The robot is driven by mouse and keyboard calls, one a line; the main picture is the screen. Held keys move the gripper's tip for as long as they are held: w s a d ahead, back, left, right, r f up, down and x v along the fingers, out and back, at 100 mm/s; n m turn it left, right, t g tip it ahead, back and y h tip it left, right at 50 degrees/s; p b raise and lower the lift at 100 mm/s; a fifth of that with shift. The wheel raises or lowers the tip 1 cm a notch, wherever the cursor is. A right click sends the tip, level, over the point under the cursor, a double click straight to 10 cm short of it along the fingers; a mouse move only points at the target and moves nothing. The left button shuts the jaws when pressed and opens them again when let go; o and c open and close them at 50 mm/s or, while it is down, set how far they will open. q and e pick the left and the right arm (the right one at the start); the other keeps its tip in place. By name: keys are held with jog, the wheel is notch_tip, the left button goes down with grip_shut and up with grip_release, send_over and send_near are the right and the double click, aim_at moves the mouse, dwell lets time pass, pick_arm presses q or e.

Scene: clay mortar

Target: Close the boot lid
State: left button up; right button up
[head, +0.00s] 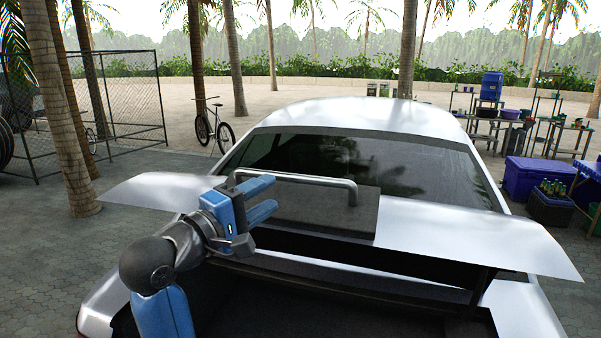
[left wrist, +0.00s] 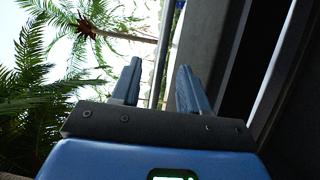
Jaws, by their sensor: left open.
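The white boot lid (head: 470,238) of the car stands raised, with the dark boot opening below it. A grey bar handle (head: 315,180) is fixed to a dark panel (head: 320,212) on the lid. My left gripper (head: 268,195) is open at the left end of the handle, its two blue fingers pointing right. In the left wrist view, the bar (left wrist: 162,50) lines up with the gap between the open fingers (left wrist: 160,70). I cannot tell whether the fingers touch it. My right gripper is not in view.
The car's roof (head: 370,115) and rear window (head: 350,160) lie beyond the lid. A fence (head: 110,95), palm trunks and a bicycle (head: 213,125) stand left and behind. A blue cooler (head: 535,178) and tables with goods stand at the right.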

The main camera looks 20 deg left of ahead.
aim_at(292, 180)
pick_arm(q)
jog(key=p+x, duration=0.2)
jog(key=x, duration=0.6)
jog(key=shift+w+f, duration=0.15)
jog(key=shift+w, duration=0.15)
jog(key=shift+p+x, duration=0.35)
jog(key=shift+x, duration=0.5)
jog(key=shift+w+d, duration=0.2)
jog(key=shift+w, duration=0.25)
jog(key=shift+c, duration=0.2)
jog(key=shift+s, duration=0.15)
grip_shut()
